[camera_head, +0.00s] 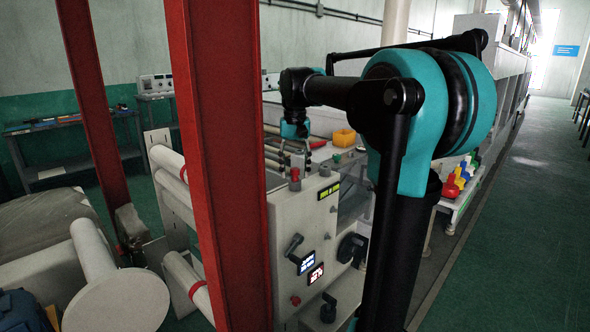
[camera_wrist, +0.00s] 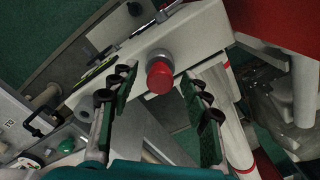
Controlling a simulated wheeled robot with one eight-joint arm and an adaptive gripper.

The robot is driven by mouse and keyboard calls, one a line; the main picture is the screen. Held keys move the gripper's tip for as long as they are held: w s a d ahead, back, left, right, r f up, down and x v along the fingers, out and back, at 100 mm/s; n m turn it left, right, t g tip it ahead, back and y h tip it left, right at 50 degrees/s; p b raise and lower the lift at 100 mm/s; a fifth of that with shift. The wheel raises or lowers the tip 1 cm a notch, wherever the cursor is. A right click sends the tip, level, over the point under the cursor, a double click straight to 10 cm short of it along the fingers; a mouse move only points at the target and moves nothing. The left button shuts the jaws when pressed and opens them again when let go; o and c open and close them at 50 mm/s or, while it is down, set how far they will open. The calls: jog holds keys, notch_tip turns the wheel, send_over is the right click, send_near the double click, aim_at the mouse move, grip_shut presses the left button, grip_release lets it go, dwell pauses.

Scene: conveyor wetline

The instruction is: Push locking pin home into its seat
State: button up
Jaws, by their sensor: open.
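The likely locking pin is a red-headed pin (camera_head: 295,174) with a pale collar, standing on the top of the grey machine cabinet (camera_head: 312,225). In the wrist view the red pin head (camera_wrist: 160,77) shows between and beyond the two finger tips. My gripper (camera_head: 296,148) hangs above the pin with its fingers pointing down. In the wrist view its dark-padded fingers (camera_wrist: 158,86) are spread apart, with nothing held between them. I cannot tell how deep the pin sits, and its seat is hidden.
A red upright beam (camera_head: 222,150) stands close in front, left of the cabinet. A yellow bin (camera_head: 344,138) sits behind the pin. Levers and a black knob (camera_head: 352,247) stick out of the cabinet front. Rollers (camera_head: 178,190) lie at left. Open floor (camera_head: 530,230) runs along the right.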

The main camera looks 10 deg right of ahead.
notch_tip(320, 180, up, 12)
dwell(0.6)
